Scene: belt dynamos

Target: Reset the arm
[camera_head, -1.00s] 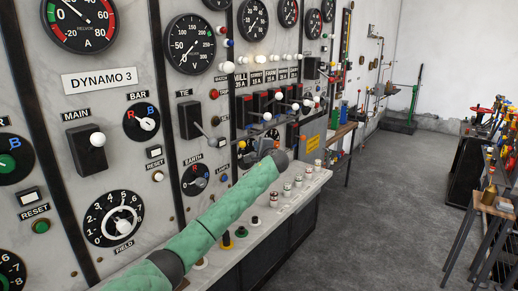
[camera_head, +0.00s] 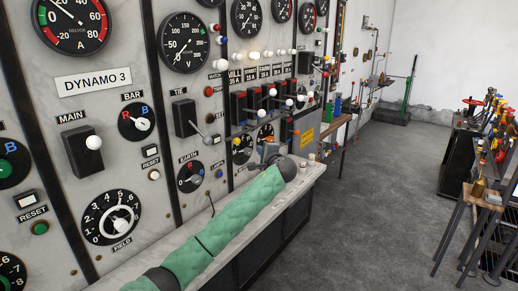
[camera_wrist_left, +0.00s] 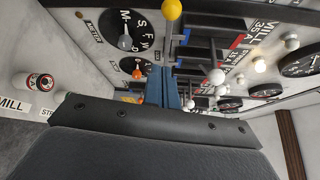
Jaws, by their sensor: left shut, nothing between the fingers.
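My left arm, in a green quilted sleeve (camera_head: 225,222), comes in from the bottom left and lies across the front of the panel's ledge. My left gripper (camera_head: 268,156) is at the far end, close to the panel below the row of labelled switches, and small in the head view. In the left wrist view its blue-grey fingers (camera_wrist_left: 164,88) are together with nothing between them. They point towards the panel's switches and knobs; I cannot tell whether they touch any. My right gripper is not in view.
The dynamo panel (camera_head: 90,118) fills the left with gauges, levers and dials. Its pale ledge (camera_head: 305,182) runs under my arm. Red-and-white fuse caps (camera_wrist_left: 37,82) show in the wrist view. A tool table (camera_head: 480,194) stands at right; grey floor (camera_head: 375,215) between is open.

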